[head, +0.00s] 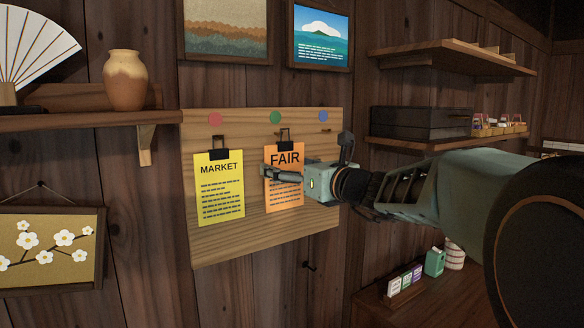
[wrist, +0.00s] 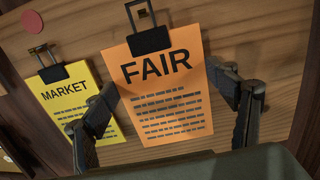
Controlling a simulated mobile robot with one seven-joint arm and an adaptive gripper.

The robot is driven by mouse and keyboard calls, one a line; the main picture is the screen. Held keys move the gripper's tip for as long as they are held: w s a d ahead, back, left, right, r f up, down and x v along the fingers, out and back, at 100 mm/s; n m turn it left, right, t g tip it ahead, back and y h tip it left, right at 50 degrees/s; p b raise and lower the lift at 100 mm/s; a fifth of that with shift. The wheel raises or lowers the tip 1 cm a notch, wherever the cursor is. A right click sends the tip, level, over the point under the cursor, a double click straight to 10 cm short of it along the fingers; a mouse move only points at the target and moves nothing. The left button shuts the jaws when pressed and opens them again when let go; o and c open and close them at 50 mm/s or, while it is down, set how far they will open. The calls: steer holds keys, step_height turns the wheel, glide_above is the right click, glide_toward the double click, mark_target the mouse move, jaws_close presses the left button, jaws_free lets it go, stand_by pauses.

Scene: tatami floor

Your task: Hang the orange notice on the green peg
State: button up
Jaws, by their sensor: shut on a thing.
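The orange notice (head: 284,192), marked FAIR, hangs upright from a black clip with a wire loop (head: 284,134), in front of the wooden board (head: 265,235). The green dot (head: 275,117) is just above the loop. The green peg itself is hard to make out, and I cannot tell whether the loop is around it. My gripper (head: 285,174) is shut on the notice, reaching in from the right. In the wrist view its fingers stand at the left and right edges of the notice (wrist: 165,95), and the loop (wrist: 140,14) is near the top edge.
A yellow MARKET notice (head: 220,190) hangs left of the orange one, below the red dot (head: 215,119). A bare peg (head: 325,131) sits under the blue dot (head: 323,116). Framed pictures hang above, and a shelf with a dark box (head: 418,122) is at right.

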steer(key=shift+x, duration=0.8)
steer(key=shift+w+a+f, duration=0.3)
steer(key=shift+w+a, duration=0.05)
steer(key=shift+w, duration=0.2)
steer(key=shift+b, duration=0.3)
steer(key=o, duration=1.1)
steer(key=shift+c, duration=0.2)
